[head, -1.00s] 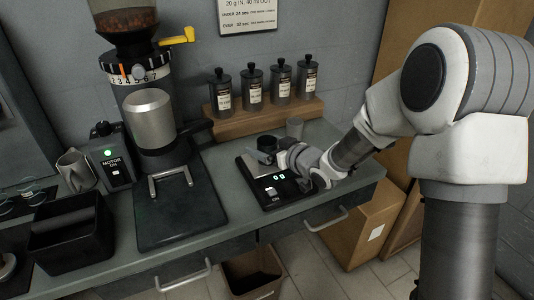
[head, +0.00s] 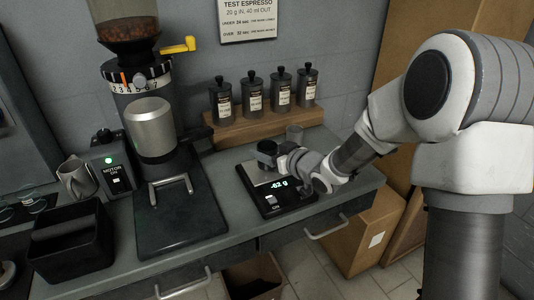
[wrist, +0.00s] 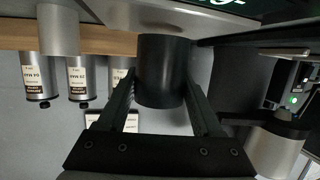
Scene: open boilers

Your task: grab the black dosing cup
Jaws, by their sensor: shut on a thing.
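The black dosing cup (head: 267,149) is between the jaws of my gripper, just above the metal plate of the scale (head: 258,175). In the wrist view the dark cup (wrist: 162,72) fills the space between the two fingers of my gripper (wrist: 161,98), which are shut on its sides. The scale's display reads about -62 g. My gripper partly covers the cup in the head view.
A wooden rack (head: 262,124) with several labelled canisters stands behind the scale, with a small grey cup (head: 294,133) beside it. A grinder (head: 152,130) stands to the left. A black bin (head: 70,247) sits at the far left.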

